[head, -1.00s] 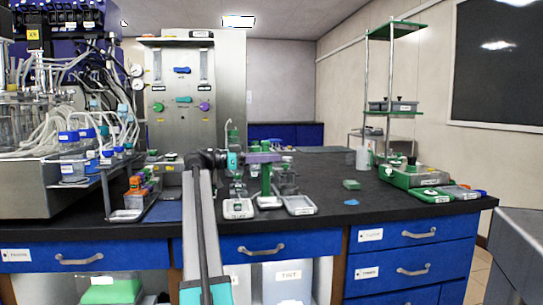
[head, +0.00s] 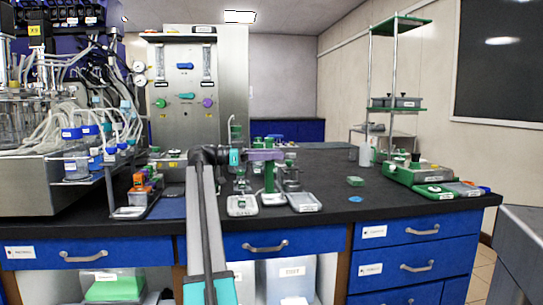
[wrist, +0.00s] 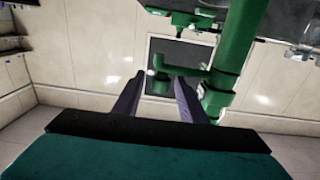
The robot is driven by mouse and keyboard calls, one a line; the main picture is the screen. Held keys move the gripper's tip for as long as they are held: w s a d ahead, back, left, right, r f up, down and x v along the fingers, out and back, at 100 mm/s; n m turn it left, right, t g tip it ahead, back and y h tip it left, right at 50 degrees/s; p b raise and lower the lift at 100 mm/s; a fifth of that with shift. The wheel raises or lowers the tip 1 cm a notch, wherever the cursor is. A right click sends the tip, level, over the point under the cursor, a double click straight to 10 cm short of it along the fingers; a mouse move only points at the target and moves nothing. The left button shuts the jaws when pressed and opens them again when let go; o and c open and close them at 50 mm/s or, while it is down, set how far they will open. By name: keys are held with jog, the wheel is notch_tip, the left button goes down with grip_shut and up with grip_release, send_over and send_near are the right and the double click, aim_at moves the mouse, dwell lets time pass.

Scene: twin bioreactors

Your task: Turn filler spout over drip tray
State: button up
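The green filler post (head: 269,178) stands on the bench, on a light base. In the wrist view the post (wrist: 238,55) rises at right, with a short green spout (wrist: 185,69) reaching left from it. My gripper (head: 272,155) has purple fingers and is at the post's upper part. In the wrist view my gripper (wrist: 158,88) is open, with the spout's end showing between and beyond the fingertips; I cannot tell whether they touch it. Two pale trays lie either side of the post's base, a left tray (head: 242,206) and a right tray (head: 304,202); which is the drip tray is unclear.
A steel panel (head: 184,100) with knobs stands behind at left, near tubing and bottles. A rack of orange and green items (head: 143,185) is left of my arm. A green device (head: 415,174) sits at right.

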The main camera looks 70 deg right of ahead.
jog(key=p+v, duration=0.3)
jog(key=v, duration=1)
jog(key=shift+w+a+p, duration=0.2)
jog(key=shift+w+p, duration=0.1)
dwell(0.3)
